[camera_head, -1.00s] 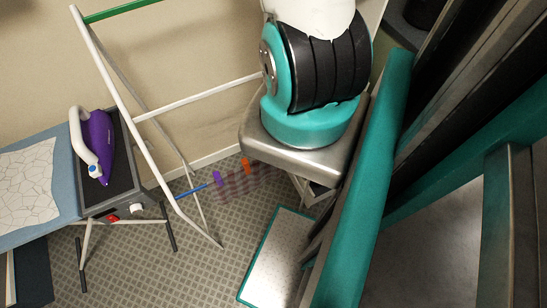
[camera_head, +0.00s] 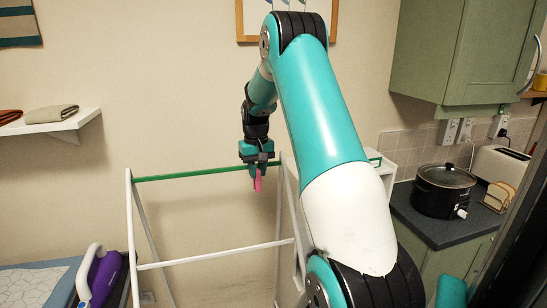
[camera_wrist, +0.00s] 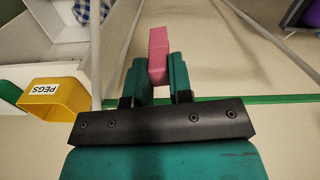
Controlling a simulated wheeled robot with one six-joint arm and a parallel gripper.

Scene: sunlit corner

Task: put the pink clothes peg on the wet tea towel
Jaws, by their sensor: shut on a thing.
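The pink clothes peg (camera_head: 258,182) is held in my gripper (camera_head: 255,172), pointing down, close to the green top rail of the white drying rack. In the wrist view the pink peg (camera_wrist: 159,50) sits between the teal fingers of my gripper (camera_wrist: 158,70) and sticks out beyond them. No tea towel can be made out on the green rail (camera_head: 205,173) in the head view. I cannot tell which cloth is the wet tea towel.
The white rack frame (camera_head: 215,256) stands below my arm. A purple iron (camera_head: 104,275) is lower left. A wall shelf (camera_head: 55,126) holds folded cloths. A black cooker (camera_head: 443,190) stands right.

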